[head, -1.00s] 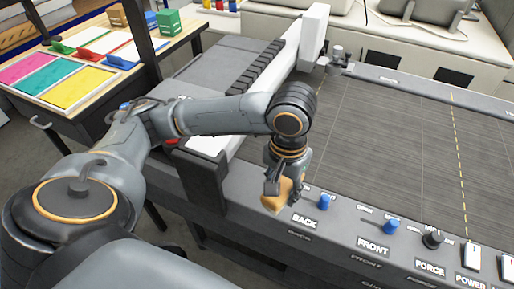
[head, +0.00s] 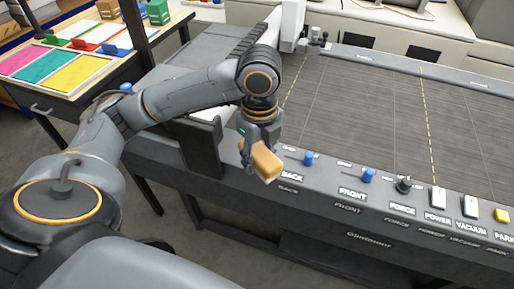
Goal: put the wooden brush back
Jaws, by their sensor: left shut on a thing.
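The wooden brush (head: 265,162) shows as a tan wooden block at the tip of my left gripper (head: 258,146). The gripper is shut on it and holds it tilted, in front of the machine's front panel near the BACK label. The gripper hides part of the brush, and I see no bristles. My right gripper is not in view.
A large flatbed cutting machine (head: 365,110) fills the right, with blue knobs (head: 368,175), a black FORCE knob (head: 403,185) and white buttons on its front edge. A wooden table (head: 100,89) with coloured sheets and small boxes stands at left. Open floor shows below.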

